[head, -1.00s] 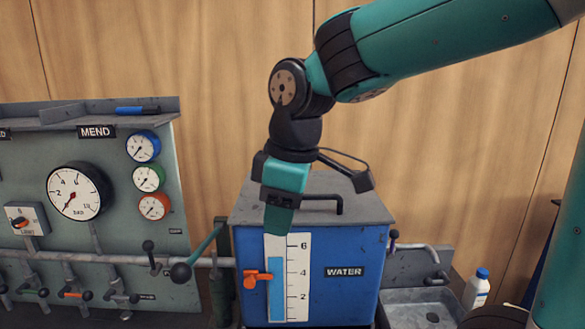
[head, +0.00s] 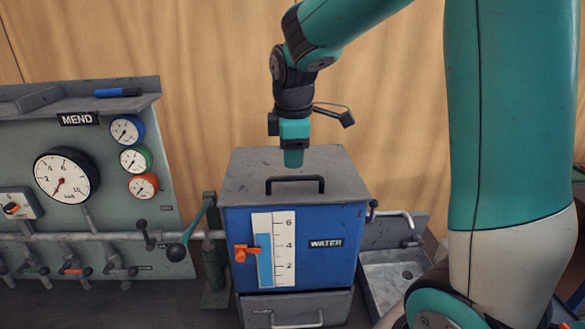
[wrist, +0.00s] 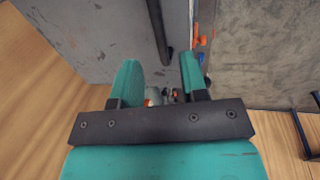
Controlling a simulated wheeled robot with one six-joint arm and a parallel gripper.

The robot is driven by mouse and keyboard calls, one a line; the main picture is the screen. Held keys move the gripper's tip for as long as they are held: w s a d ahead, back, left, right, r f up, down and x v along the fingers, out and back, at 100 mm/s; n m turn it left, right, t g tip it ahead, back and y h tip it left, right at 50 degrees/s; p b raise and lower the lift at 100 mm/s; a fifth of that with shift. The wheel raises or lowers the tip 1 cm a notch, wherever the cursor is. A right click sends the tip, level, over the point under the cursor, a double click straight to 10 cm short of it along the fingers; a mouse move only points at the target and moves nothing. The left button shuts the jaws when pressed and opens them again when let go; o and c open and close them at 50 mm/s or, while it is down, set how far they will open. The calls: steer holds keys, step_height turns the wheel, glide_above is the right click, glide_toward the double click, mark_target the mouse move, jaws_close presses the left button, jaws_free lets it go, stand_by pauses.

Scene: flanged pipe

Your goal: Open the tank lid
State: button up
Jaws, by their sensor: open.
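The blue water tank (head: 340,270) stands in the middle of the head view. Its grey lid (head: 245,180) lies flat and shut on top. A black bar handle (head: 295,180) runs along the lid's front part. My gripper (head: 293,160) points down over the lid, and in the head view its tip shows just above the handle. In the wrist view my gripper (wrist: 160,78) has its two teal fingers apart with nothing between them. The lid (wrist: 75,35) and the dark handle (wrist: 157,30) show beyond the fingers, with the handle's near end close to the gap.
A gauge panel (head: 90,180) with dials and valves stands left of the tank. A lever with a round knob (head: 176,252) is near the tank's left side. A grey sink (head: 395,275) with a tap is at the right. A wooden wall (head: 200,60) is behind.

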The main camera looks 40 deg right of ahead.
mark_target(292, 177)
steer(key=shift+w+d+f+p, duration=0.1)
steer(key=shift+w+f, duration=0.05)
steer(key=shift+f, duration=0.75)
steer(key=shift+w+d+f+p, duration=0.1)
steer(key=shift+w+f, duration=0.05)
steer(key=shift+f, duration=0.7)
steer(key=shift+w+d+f+p, duration=0.1)
steer(key=shift+w+f, duration=0.05)
steer(key=shift+f, duration=0.75)
jaws_close()
